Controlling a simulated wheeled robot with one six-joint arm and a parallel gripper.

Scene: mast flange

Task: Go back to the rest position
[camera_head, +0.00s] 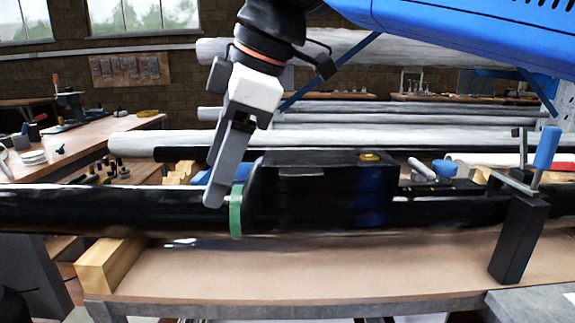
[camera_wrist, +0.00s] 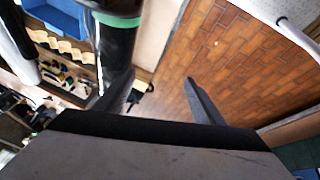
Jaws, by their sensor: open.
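My gripper (camera_head: 220,190) points down in the head view, with its fingers at the near left of the green band on the black mast. In the wrist view my gripper (camera_wrist: 160,80) has its two fingers apart with nothing between them. The black mast (camera_head: 100,207) lies level across the picture. A green band (camera_head: 236,210) goes around it just left of a black box-like flange block (camera_head: 320,190). The green band (camera_wrist: 118,20) and the mast end also show at the top of the wrist view. Whether a finger touches the mast cannot be told.
A workbench (camera_head: 300,275) runs under the mast, with a wooden block (camera_head: 110,265) at left. A black clamp with a blue handle (camera_head: 546,147) stands at right. Long pale tubes (camera_head: 370,142) lie behind. A brick-patterned floor (camera_wrist: 225,60) shows in the wrist view.

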